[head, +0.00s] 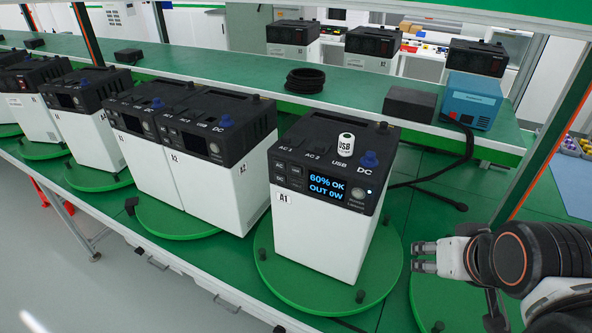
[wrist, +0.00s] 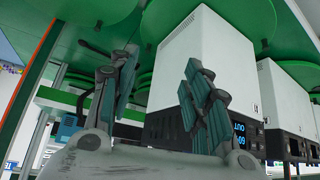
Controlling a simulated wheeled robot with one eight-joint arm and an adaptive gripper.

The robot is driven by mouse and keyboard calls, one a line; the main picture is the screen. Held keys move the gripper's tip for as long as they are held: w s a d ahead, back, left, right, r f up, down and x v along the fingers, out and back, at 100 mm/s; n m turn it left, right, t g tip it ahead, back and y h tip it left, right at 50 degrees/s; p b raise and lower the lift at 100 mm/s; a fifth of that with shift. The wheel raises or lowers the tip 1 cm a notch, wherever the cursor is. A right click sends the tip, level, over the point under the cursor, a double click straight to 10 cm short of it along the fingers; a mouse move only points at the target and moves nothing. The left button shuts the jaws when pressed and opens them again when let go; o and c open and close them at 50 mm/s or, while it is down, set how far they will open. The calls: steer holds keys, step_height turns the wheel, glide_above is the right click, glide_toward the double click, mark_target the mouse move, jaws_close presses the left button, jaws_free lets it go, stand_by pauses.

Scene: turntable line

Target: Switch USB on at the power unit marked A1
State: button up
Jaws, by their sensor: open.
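The power unit marked A1 (head: 325,215) stands upright on a green turntable (head: 285,285) in the head view. It has a white body and a black top. Its lit screen (head: 326,188) reads "60% OK" and "OUT 0W". On its top are labels AC 1, AC 2, USB and DC. A white cap marked USB (head: 346,145) stands on the top, and a blue knob (head: 370,160) sits by the DC label. My gripper (head: 424,257) is to the right of A1, apart from it, open and empty. The unit (wrist: 190,70) also shows in the wrist view, turned upside down, beyond the open fingers (wrist: 160,95).
Several similar units, one marked A2 (head: 205,185), stand on turntables to the left. A raised green shelf behind carries a coiled black cable (head: 305,80), a black box (head: 409,104) and a blue device (head: 470,101). A black cable lies right of A1.

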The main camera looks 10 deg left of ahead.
jaws_close()
stand_by(1.1)
